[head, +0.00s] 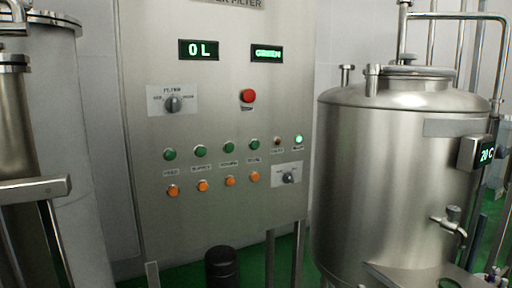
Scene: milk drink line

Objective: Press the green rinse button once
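A steel control panel (215,215) stands upright in the middle of the head view. It carries a row of green buttons: the first (170,154), the second (201,151), the third (227,147) and the fourth (254,144). Small labels sit under them, too blurred for me to tell which one says rinse. Orange buttons (203,186) form a row below. A lit green lamp (298,139) and a dark lamp (277,141) sit to the right. Displays read "0 L" (199,50) and "GREEN" (267,53). Neither of my grippers is in view.
A red mushroom button (248,96), a filter selector knob (173,103) and a second knob (289,177) are on the panel. A steel tank (395,185) stands right, with a "20 C" display (474,153). A black cylinder (222,268) stands below. The panel front is unobstructed.

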